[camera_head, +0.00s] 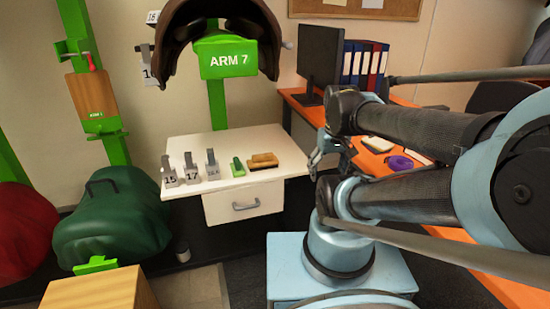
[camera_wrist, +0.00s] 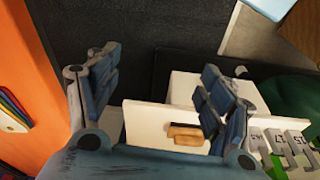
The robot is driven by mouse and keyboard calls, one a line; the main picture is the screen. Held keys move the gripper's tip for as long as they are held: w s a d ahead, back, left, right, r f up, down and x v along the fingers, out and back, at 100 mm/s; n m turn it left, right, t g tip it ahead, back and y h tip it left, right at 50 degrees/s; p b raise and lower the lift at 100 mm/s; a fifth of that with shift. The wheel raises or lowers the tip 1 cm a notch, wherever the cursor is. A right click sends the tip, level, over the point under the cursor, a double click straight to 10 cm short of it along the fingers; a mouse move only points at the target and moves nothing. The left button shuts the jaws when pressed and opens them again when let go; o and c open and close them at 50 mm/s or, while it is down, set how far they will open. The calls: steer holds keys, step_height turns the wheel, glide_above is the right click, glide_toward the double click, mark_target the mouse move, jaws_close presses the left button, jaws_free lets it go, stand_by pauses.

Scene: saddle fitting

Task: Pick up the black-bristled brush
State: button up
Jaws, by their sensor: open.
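The black-bristled brush (camera_head: 262,161), with a tan wooden back and dark bristles below, lies on the white table's top, toward its right side. In the wrist view the brush (camera_wrist: 186,133) shows as a tan block on the table, partly behind my gripper's lower parts. My gripper (camera_head: 328,150) is in the air to the right of the table, apart from the brush. In the wrist view my gripper (camera_wrist: 162,92) has its two fingers spread wide with nothing between them touching either finger.
The white table (camera_head: 230,145) has a drawer below. A small green brush-like item (camera_head: 237,167) and several numbered grey gauges (camera_head: 191,168) stand left of the brush. The orange desk (camera_head: 375,160) is to the right. The green ARM 7 stand (camera_head: 217,100) rises behind the table.

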steer(key=w+a+r+n, duration=0.3)
steer(key=w+r+n, duration=0.1)
steer(key=w, duration=0.3)
steer(key=n+g, duration=0.2)
steer(key=n, duration=1.3)
glide_above(263, 154)
steer(key=f, duration=1.3)
steer(key=shift+s+d+f, duration=0.1)
steer(key=shift+d, duration=0.15)
steer(key=shift+a+f, duration=0.15)
steer(key=shift+f, duration=1.15)
steer(key=shift+a+f, duration=0.15)
steer(key=shift+f, duration=1.15)
steer(key=c, duration=1.4)
